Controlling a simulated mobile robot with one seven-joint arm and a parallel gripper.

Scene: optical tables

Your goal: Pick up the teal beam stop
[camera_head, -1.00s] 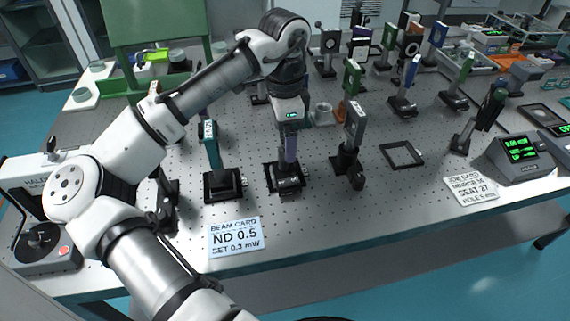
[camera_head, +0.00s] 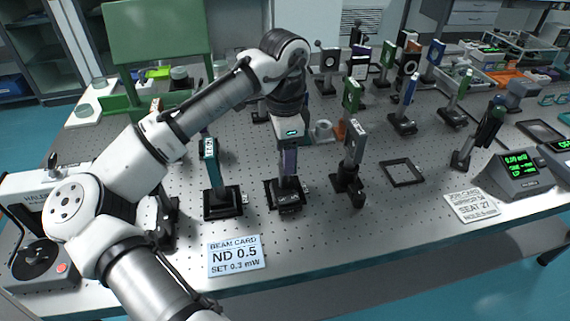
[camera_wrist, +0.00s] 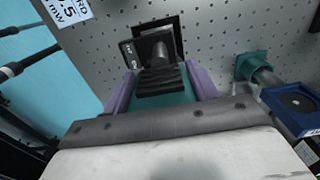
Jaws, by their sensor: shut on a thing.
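My gripper (camera_head: 289,176) points straight down at the front middle of the table, with its purple fingers over a black square base (camera_head: 284,197). In the wrist view my gripper (camera_wrist: 160,92) has one purple finger on each side of the teal beam stop (camera_wrist: 172,99), whose black ribbed block faces the camera. It is shut on the beam stop. Below it, a post leads to the black base with a small white-lettered block. In the head view the fingers hide most of the beam stop, and the base appears to rest on the table.
A teal upright with a white label (camera_head: 211,165) stands close on the left, and a grey upright mount (camera_head: 352,150) on the right. A beam card (camera_head: 236,256) lies in front. An empty black frame (camera_head: 402,173) lies farther right. Crowded mounts fill the back right.

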